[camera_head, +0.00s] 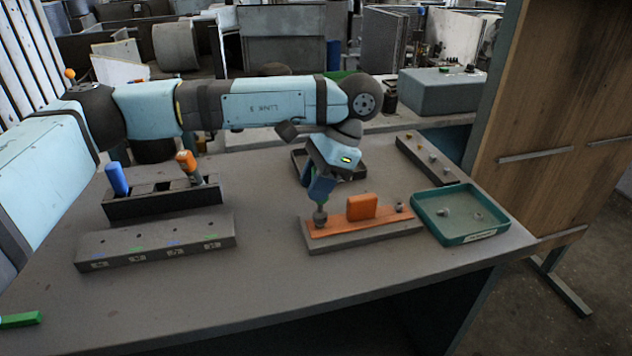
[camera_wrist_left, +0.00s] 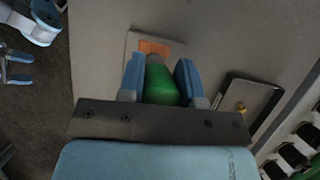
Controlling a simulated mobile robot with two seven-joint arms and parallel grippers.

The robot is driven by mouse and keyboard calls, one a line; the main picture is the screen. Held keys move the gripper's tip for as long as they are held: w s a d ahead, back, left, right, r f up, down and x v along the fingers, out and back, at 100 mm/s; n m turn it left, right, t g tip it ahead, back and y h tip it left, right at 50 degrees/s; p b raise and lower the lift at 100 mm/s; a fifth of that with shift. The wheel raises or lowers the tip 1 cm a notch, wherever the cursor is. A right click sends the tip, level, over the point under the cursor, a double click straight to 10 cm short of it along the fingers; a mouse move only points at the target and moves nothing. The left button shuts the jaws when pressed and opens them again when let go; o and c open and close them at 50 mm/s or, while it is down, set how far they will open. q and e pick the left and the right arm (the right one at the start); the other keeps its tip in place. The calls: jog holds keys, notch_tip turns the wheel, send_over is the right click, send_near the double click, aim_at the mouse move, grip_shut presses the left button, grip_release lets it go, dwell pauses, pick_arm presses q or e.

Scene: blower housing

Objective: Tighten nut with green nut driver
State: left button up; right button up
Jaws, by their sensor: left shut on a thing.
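My left gripper (camera_head: 321,190) reaches down from above the bench. In the left wrist view its blue fingers (camera_wrist_left: 160,80) are shut on the green nut driver (camera_wrist_left: 160,86). The driver points down, and its grey socket end (camera_head: 320,217) is at the left end of the orange plate (camera_head: 335,228) on a grey base (camera_head: 375,238). The nut under the socket is hidden. Another small nut or stud (camera_head: 399,206) shows at the plate's right end. My right gripper (camera_wrist_left: 16,67) is open and empty at the left of the left wrist view, over the floor.
An orange block (camera_head: 361,207) rises from the plate's middle. A teal tray (camera_head: 463,236) with small parts is close on the right. A dark rack (camera_head: 165,205) holds blue and orange-handled drivers. A labelled grey block (camera_head: 155,252) lies before it.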

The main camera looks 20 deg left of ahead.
pick_arm(q)
jog(key=shift+r+p, duration=2.65)
jog(key=shift+r, duration=0.7)
jog(key=shift+f, duration=0.1)
